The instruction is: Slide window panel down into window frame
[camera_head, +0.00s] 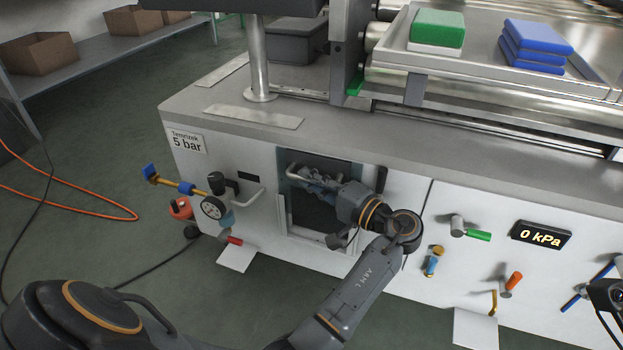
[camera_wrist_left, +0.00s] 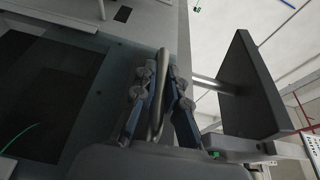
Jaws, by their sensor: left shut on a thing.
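The window panel (camera_head: 318,217) is dark glass with a pale edge, upright in the window frame (camera_head: 283,205) on the front of the white machine. A dark opening shows above it. My left gripper (camera_head: 312,181) is at the panel's upper part, partly hidden by my wrist. In the left wrist view my left gripper (camera_wrist_left: 160,95) is shut on the panel's metal bar handle (camera_wrist_left: 162,65), which runs between the two fingers. The dark glass also shows left there (camera_wrist_left: 45,85). My arm hides the panel's right side.
A gauge (camera_head: 213,208) and a valve stand left of the frame. Right of it are a green-handled valve (camera_head: 478,235), an orange-handled valve (camera_head: 513,281) and a 0 kPa display (camera_head: 541,235). An orange hose lies on the floor at left.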

